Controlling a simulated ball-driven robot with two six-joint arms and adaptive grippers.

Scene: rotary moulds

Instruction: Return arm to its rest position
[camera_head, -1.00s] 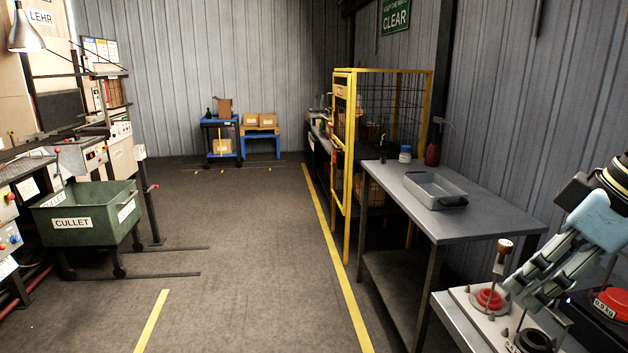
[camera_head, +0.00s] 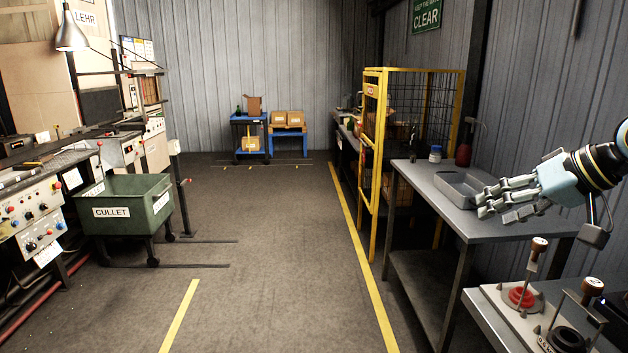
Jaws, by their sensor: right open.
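My right gripper (camera_head: 503,204) comes in from the right edge of the head view. It is open, with nothing between its grey fingers. It hangs above the near bench and, in the picture, overlaps the right end of the grey tray (camera_head: 452,185) on the metal table. My left gripper is out of view.
The metal table (camera_head: 475,217) stands behind the near bench (camera_head: 490,309), which holds a red round piece (camera_head: 521,297) and a black one (camera_head: 567,340), with wood-topped handles beside them. A yellow mesh cage (camera_head: 374,160) stands beyond. A green cullet bin (camera_head: 160,203) is left. The central floor is clear.

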